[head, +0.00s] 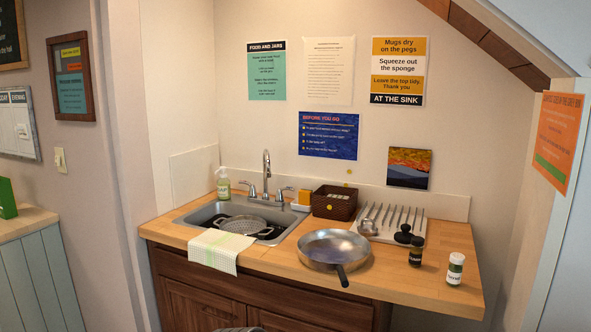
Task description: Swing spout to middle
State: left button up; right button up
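The metal spout (266,163) rises as a tall arch from the faucet at the back of the sink in the head view. Its exact swing angle is hard to tell at this size. A lever handle stands on each side, the left handle (250,188) and the right handle (282,192). The sink basin (203,214) is set into the wooden counter in front of the faucet. Neither of my grippers can be made out in this view.
A colander (242,225) sits in the sink. A soap bottle (223,183) stands left of the faucet; a yellow sponge (304,196) and dark basket (334,204) stand right. A towel (219,250) hangs over the front edge. A pan (333,247) and two jars occupy the right counter.

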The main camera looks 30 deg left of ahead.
aim_at(267, 164)
jog(key=j+z, duration=0.4)
jog(key=j, duration=0.15)
jog(key=k+j+z, duration=0.1)
jog(key=j+z, duration=0.3)
jog(key=k+j, duration=0.1)
jog(key=j, duration=0.35)
jog(key=k+j+z, duration=0.1)
jog(key=j, duration=0.3)
jog(key=k+j, duration=0.1)
jog(key=j, duration=0.35)
jog(key=k+j, duration=0.1)
jog(key=j, duration=0.35)
jog(key=k+j+z, duration=0.1)
jog(key=j, duration=0.3)
jog(key=k+j, duration=0.1)
jog(key=j, duration=0.3)
jog(key=k+j+z, duration=0.1)
jog(key=j, duration=0.35)
